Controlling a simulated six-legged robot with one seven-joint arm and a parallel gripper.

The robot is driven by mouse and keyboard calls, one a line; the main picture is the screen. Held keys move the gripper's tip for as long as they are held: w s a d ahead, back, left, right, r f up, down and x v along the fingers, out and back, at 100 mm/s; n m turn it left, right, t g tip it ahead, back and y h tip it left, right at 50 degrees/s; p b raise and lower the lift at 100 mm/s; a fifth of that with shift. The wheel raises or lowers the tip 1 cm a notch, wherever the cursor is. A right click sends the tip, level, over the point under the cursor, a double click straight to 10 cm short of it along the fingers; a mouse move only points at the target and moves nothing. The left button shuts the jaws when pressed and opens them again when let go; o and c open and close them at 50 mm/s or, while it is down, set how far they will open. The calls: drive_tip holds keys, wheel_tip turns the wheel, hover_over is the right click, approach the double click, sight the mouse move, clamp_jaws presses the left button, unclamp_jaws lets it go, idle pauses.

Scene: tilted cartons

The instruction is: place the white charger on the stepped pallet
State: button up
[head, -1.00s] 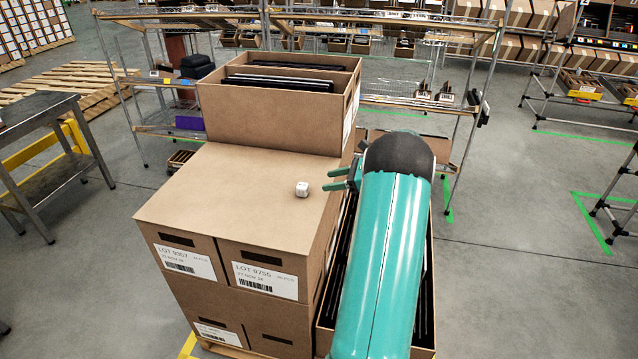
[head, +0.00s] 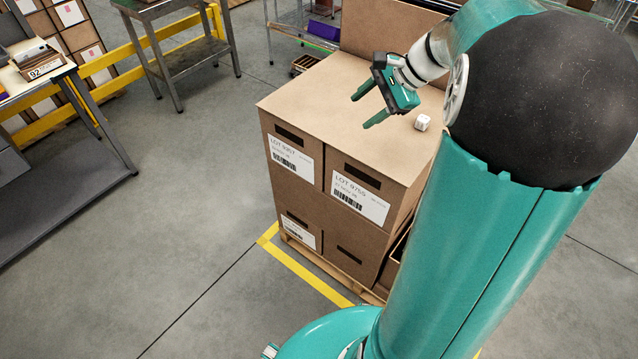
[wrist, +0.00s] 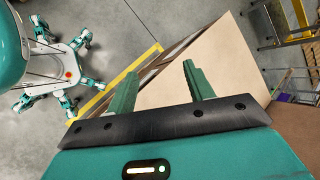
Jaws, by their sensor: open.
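The white charger (head: 422,122), a small white block, rests on the flat brown carton top of the stepped pallet (head: 330,110), near its right side. Behind this lower level, a taller carton (head: 385,30) forms the higher step. My gripper (head: 361,111) is open and empty, with its two green fingers apart. It appears above the carton top, to the left of the charger in the head view and clear of it. In the wrist view, my open fingers (wrist: 160,72) show over the carton edge. The charger is not seen there.
A grey metal table (head: 165,10) and a yellow rail (head: 130,60) stand at the left. Another workbench (head: 60,130) is at the far left. Yellow floor tape (head: 305,272) runs around the pallet. The grey floor in front and to the left is clear.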

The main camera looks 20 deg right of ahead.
drive_tip(key=s+a+r+n+h, duration=0.2)
drive_tip(key=s+a+n+h, duration=0.3)
drive_tip(key=s+a+n, duration=1.2)
drive_tip(key=shift+s+a+r+t+h, duration=0.2)
drive_tip(key=shift+s+a+t+h, duration=0.15)
drive_tip(key=shift+a, duration=0.85)
